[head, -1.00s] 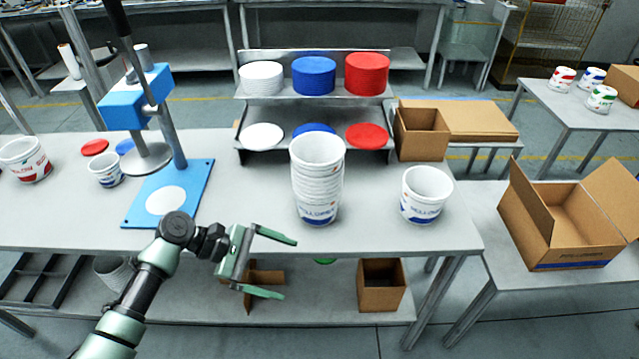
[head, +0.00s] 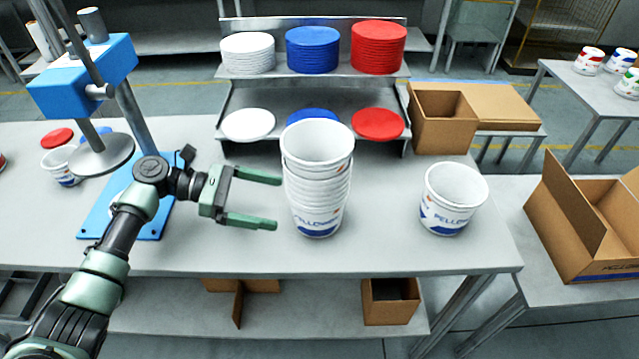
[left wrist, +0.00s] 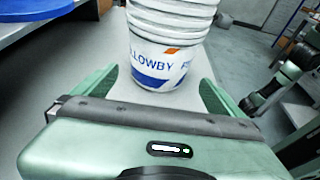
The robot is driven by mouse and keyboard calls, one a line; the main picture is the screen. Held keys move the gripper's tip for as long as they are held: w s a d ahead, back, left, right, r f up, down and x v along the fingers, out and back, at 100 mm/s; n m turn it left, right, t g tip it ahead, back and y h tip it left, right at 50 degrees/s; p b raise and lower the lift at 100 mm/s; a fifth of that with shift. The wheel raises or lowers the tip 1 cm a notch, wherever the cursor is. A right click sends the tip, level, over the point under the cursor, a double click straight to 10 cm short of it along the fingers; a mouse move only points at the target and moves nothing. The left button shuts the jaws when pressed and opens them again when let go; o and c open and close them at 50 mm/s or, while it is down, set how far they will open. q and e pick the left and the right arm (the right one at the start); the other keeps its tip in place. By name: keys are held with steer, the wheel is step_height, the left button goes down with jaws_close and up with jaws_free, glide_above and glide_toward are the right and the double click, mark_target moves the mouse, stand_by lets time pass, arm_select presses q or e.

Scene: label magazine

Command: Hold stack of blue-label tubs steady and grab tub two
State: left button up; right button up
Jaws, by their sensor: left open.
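The stack of nested white tubs (head: 318,190) stands upright on the table; its bottom tub shows a blue label. A single blue-label tub (head: 452,200) stands apart to its right. My left gripper (head: 278,202) is open and empty, just left of the stack, its fingers pointing at it. In the left wrist view the stack's lower part (left wrist: 165,50) rises ahead between the open fingers, which do not touch it as far as I can tell. My right gripper is not in the head view; a dark and green arm part shows at the right of the left wrist view.
Behind the stack a rack (head: 240,95) holds white, blue and red lids. A blue press (head: 85,75) stands at the left with a small tub (head: 62,165) beside it. An open cardboard box (head: 570,215) is at the right. The table between stack and single tub is clear.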

arm_select(q)
steer(key=shift+w+d+f, duration=0.1)
steer(key=shift+w+f, duration=0.05)
steer(key=shift+f, duration=0.1)
steer(key=b+x, duration=0.2)
steer(key=x, duration=0.3)
steer(key=shift+s+d, duration=0.1)
steer(key=shift+s, duration=0.1)
steer(key=x, duration=0.3)
steer(key=shift+r+p, duration=0.2)
steer(key=shift+p, duration=0.2)
steer(key=shift+x, duration=0.85)
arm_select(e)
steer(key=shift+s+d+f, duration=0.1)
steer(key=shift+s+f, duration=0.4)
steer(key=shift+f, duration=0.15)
arm_select(q)
steer(key=shift+f, duration=0.1)
